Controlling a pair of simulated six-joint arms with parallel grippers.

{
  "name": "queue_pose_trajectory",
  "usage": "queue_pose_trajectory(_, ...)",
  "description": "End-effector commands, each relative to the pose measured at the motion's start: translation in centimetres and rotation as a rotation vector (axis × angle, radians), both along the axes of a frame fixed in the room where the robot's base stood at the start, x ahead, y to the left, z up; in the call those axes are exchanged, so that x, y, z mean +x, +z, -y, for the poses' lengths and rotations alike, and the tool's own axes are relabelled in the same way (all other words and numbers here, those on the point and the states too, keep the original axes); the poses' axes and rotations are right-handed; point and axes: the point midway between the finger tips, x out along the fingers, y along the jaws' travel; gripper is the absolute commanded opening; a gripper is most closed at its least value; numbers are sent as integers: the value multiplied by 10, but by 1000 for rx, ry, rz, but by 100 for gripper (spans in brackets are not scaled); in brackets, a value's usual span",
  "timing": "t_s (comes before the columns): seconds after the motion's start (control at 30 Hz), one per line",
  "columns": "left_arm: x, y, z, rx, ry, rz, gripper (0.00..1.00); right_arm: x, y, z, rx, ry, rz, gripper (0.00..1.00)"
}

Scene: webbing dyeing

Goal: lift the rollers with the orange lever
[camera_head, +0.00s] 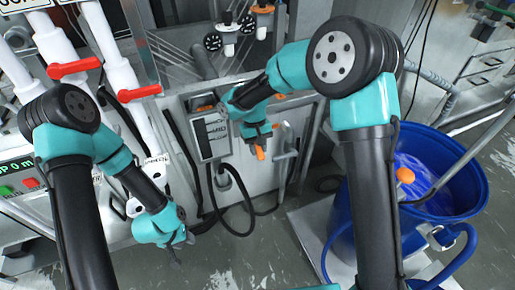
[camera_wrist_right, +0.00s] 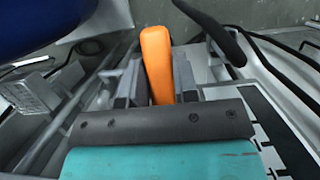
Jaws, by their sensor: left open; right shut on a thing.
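The orange lever (camera_wrist_right: 156,66) stands up between the fingers of my right gripper (camera_wrist_right: 157,88) in the right wrist view. The right gripper is shut on it. In the head view, the lever's orange end (camera_head: 260,153) shows just below my right gripper (camera_head: 262,143), in front of the machine panel. My left gripper (camera_head: 180,252) is open and empty, low over the floor at the left, apart from the lever. I cannot clearly make out the rollers; my right arm covers part of the machine.
A blue barrel (camera_head: 470,180) with blue liquid stands at the right. Red-handled valves (camera_head: 75,68) on white pipes are at the upper left. A grey control box (camera_head: 211,130) and a black cable (camera_head: 235,182) are beside the right gripper. Grey floor (camera_head: 250,255) is open in front.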

Motion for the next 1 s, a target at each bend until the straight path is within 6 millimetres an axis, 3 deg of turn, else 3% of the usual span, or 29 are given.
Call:
queue_pose_trajectory(0.4,0,0,0,0,0,0,43,-1,15,1,-59,-1,-202,0)
queue_pose_trajectory(0.77,0,0,0,0,0,0,43,-1,17,1,-63,0,-221,0)
queue_pose_trajectory(0.8,0,0,0,0,0,0,43,-1,17,1,-63,0,-220,29)
queue_pose_trajectory(1.0,0,0,0,0,0,0,43,-2,17,1,-63,0,-221,48)
